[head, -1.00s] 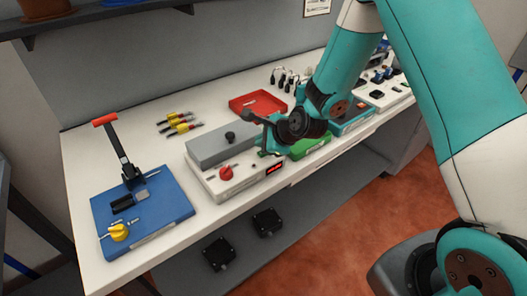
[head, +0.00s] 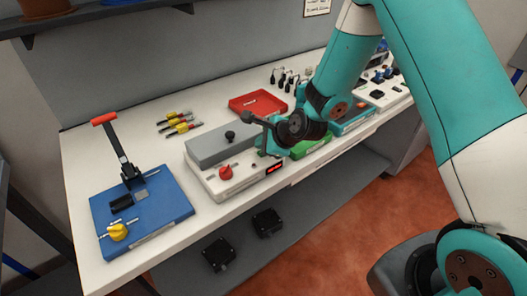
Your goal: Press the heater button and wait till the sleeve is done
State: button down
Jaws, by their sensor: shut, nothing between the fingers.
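The heater (head: 223,142) is a white box with a grey lid and a black knob on top, standing in the middle of the bench. Its front face has a red knob (head: 226,172) and a small red-lit display (head: 275,168). My gripper (head: 264,150) is shut and empty, low over the right end of the heater. It hides that part of the top, so the button and any contact with it cannot be made out. The sleeve cannot be picked out.
A blue base with a red-handled lever press (head: 162,222) stands at the left. Yellow-handled tools (head: 181,127) and a red tray (head: 258,102) lie behind the heater. A green tray (head: 311,147) is to its right. Two black boxes (head: 267,222) sit on the lower shelf.

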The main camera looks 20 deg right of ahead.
jog(key=shift+f, duration=0.45)
dwell(0.4)
dwell(0.3)
jog(key=shift+r+p, duration=0.5)
jog(key=shift+r, duration=0.35)
notch_tip(320, 180, up, 5)
jog(key=p, duration=0.4)
jog(key=shift+r, duration=0.1)
dwell(0.5)
